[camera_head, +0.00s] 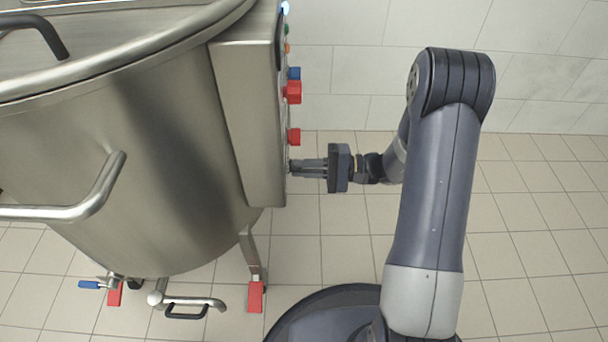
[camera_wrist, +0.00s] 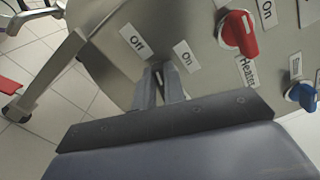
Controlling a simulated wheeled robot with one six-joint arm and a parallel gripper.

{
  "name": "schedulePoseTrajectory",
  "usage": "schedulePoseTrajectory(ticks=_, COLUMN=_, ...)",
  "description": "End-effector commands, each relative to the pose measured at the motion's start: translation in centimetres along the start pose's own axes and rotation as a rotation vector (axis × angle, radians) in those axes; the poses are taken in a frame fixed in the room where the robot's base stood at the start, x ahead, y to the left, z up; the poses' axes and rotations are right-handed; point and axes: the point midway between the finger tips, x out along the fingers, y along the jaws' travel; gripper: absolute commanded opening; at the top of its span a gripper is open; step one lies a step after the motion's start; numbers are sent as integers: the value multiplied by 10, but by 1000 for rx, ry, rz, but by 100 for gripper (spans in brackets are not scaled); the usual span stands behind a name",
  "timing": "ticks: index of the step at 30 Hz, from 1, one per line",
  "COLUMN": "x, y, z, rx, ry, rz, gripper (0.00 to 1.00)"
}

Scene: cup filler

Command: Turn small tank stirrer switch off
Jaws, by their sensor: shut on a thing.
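The small steel tank (camera_head: 130,140) fills the left of the head view, with a control box (camera_head: 248,120) on its right side. In the wrist view, the box's panel (camera_wrist: 200,65) carries an "Off" label (camera_wrist: 138,42) and an "On" label (camera_wrist: 187,56). My gripper (camera_wrist: 160,80) is at the panel just below these two labels, shut on a small switch (camera_wrist: 157,68) that its fingers mostly hide. In the head view my gripper (camera_head: 295,167) reaches the lower part of the box from the right. Which way the switch points cannot be told.
A red knob (camera_wrist: 239,33) with a "Heater" label (camera_wrist: 247,72) and a blue knob (camera_wrist: 300,94) sit close by on the panel. A bent pipe handle (camera_head: 85,205) juts from the tank. Tiled floor (camera_head: 335,240) is free below my gripper.

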Motion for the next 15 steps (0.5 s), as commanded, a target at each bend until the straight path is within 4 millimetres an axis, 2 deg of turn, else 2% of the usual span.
schedulePoseTrajectory(ticks=1, x=0, y=6, z=-2, rx=-42, ry=0, rz=1, gripper=0)
schedulePoseTrajectory(ticks=15, x=0, y=6, z=-1, rx=-307, ry=-1, rz=1, gripper=0)
